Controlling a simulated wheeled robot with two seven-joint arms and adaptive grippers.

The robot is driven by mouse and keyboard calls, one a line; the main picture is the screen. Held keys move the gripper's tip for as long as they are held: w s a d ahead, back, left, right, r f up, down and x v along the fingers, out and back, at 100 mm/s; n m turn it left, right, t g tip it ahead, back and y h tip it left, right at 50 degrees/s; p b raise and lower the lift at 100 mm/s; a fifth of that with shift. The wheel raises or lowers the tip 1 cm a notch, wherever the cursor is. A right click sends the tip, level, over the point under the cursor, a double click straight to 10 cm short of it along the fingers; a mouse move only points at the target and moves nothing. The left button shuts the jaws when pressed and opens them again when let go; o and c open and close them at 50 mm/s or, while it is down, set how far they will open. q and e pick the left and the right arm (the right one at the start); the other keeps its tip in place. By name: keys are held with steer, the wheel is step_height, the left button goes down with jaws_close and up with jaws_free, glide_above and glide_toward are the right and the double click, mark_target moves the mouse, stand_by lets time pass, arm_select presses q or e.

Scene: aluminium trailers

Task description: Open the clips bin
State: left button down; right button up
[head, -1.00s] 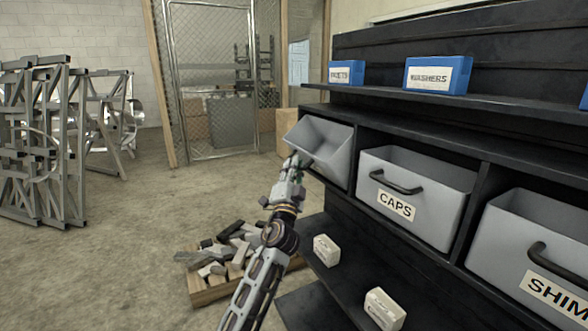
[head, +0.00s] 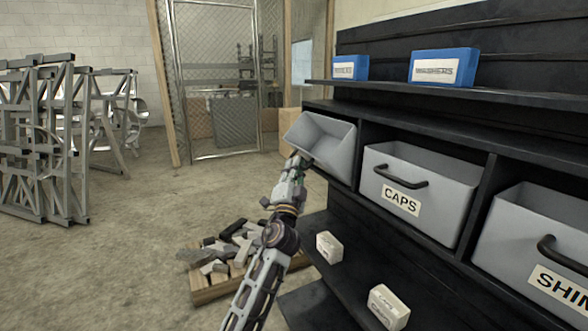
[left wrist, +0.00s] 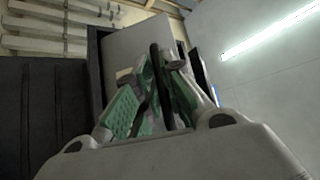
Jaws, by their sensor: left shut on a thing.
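The leftmost grey bin (head: 330,146) in the shelf's bin row is tilted outward, its open top facing up and out. Its front label is not readable in the head view, so its name cannot be read. My left gripper (head: 300,160) is at the front of this bin. In the left wrist view, the green-padded fingers of my left gripper (left wrist: 160,75) are closed around a dark bar handle (left wrist: 155,85). The grey bin front (left wrist: 135,50) shows behind them, with part of a pale label. My right gripper is in neither view.
To the right, the CAPS bin (head: 420,190) and another grey bin (head: 535,235) sit in the dark shelf. Blue boxes (head: 444,67) stand above and white boxes (head: 388,306) below. A wooden tray of offcuts (head: 215,290) lies on the floor. Open floor extends left.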

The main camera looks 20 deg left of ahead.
arm_select(q)
steer(key=c, duration=1.5)
jaws_free()
steer(key=shift+w+d+f, duration=0.2)
steer(key=shift+w+d, duration=0.05)
steer(key=shift+s+a, duration=0.1)
steer(key=shift+v, duration=3.7)
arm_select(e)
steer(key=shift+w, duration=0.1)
